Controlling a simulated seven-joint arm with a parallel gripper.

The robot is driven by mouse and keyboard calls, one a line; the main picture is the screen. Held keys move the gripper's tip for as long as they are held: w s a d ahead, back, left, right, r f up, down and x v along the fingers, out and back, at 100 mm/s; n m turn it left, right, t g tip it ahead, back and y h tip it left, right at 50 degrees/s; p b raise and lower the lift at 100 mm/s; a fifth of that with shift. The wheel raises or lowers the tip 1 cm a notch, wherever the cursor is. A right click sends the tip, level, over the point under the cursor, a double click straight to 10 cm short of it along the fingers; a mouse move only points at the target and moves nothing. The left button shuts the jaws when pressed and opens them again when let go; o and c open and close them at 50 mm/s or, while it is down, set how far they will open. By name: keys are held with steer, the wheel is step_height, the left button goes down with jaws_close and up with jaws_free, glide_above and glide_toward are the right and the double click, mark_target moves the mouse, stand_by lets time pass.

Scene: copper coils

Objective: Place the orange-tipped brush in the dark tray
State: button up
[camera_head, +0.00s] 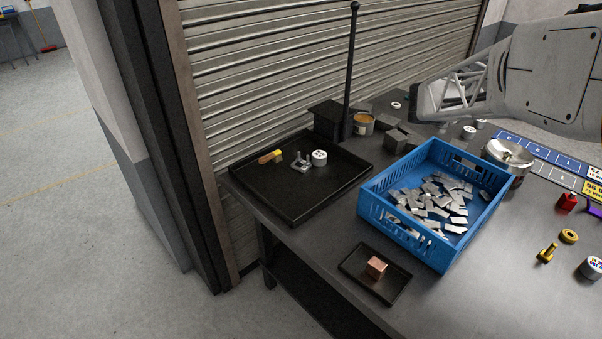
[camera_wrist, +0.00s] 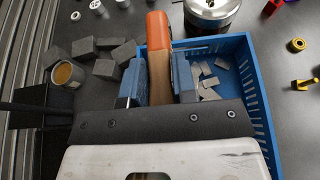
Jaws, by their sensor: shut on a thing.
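In the wrist view, my gripper (camera_wrist: 159,80) is shut on the orange-tipped brush (camera_wrist: 158,28), with a blue finger on each side of its wooden handle. The orange tip points away from my wrist, above the blue crate's left edge. My fingertips and the brush do not show in the head view. The large dark tray (camera_head: 296,215) is at the left of the table in the head view. It holds a yellow-tipped wooden piece (camera_head: 270,157), a grey metal part (camera_head: 300,163) and a white round part (camera_head: 319,158).
The blue crate (camera_head: 405,238) of metal pieces stands right of the large tray. A small dark tray (camera_head: 352,262) holds a copper cube (camera_head: 376,267). A tall black post (camera_head: 350,70), a tin (camera_head: 363,124) and grey blocks (camera_head: 397,140) stand behind. The large tray's front half is clear.

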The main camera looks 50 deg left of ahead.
steer(key=s+a, duration=0.7)
steer(key=a, duration=0.5)
steer(key=s+a, duration=0.7)
steer(key=a, duration=0.5)
step_height(320, 180, down, 17)
steer(key=shift+s+a+f, duration=0.15)
steer(key=shift+f, duration=0.15)
steer(key=shift+f, duration=3)
steer(key=shift+f, duration=1.85)
steer(key=shift+f, duration=0.1)
